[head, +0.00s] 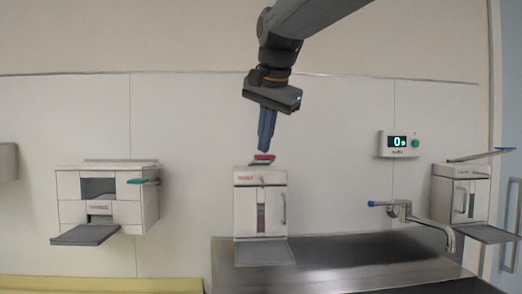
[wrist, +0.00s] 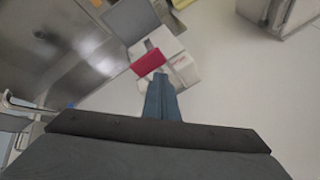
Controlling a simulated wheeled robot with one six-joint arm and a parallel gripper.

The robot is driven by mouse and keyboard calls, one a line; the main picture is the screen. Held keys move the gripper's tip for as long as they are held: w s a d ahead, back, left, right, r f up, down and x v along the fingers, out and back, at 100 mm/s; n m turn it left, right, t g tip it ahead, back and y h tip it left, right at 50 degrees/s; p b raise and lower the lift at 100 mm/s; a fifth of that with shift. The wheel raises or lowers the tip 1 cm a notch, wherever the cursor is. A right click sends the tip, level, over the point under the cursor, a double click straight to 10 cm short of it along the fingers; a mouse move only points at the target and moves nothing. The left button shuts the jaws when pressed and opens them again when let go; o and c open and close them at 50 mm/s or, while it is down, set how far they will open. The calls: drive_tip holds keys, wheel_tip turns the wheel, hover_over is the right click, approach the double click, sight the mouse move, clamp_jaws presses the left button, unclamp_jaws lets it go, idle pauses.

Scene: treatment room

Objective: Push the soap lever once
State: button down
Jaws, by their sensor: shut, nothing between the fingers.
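My gripper (head: 264,148) is shut and empty, pointing down over the middle white dispenser (head: 245,212) on the wall. That dispenser has a red lever (head: 263,158) on top, red lettering, a dark window and a tray below. In the wrist view the fingertips (wrist: 159,76) are close to the red lever (wrist: 147,62). I cannot tell whether they touch it. A second white dispenser (head: 448,197) at the right has a long lever with a blue end (head: 500,150). The lettering is too small to read, so I cannot tell from it which holds soap.
A steel sink counter (head: 340,255) with a blue-tipped tap (head: 405,210) lies below. A white display (head: 399,143) reading 0 hangs between the dispensers. A white box (head: 70,190) with a green lever (head: 143,181) is at left.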

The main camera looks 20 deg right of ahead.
drive_tip(key=shift+s+f+b, duration=0.15)
drive_tip(key=shift+f+b, duration=0.2)
drive_tip(key=shift+f, duration=0.25)
idle(0.5)
drive_tip(key=shift+r, duration=0.15)
idle(0.4)
drive_tip(key=shift+w+r+p, duration=0.25)
drive_tip(key=shift+r+p, duration=0.65)
drive_tip(key=shift+p, duration=0.15)
drive_tip(key=shift+w+r+p, duration=0.2)
drive_tip(key=shift+r+p, duration=0.7)
drive_tip(key=shift+p, duration=0.15)
drive_tip(key=r+p, duration=0.2)
drive_tip(key=w+r+p, duration=0.1)
drive_tip(key=r+p, duration=0.1)
drive_tip(key=p, duration=0.1)
drive_tip(key=shift+w+d+r, duration=0.15)
drive_tip(key=shift+d+r, duration=0.05)
drive_tip(key=shift+r, duration=0.2)
drive_tip(key=shift+a, duration=0.1)
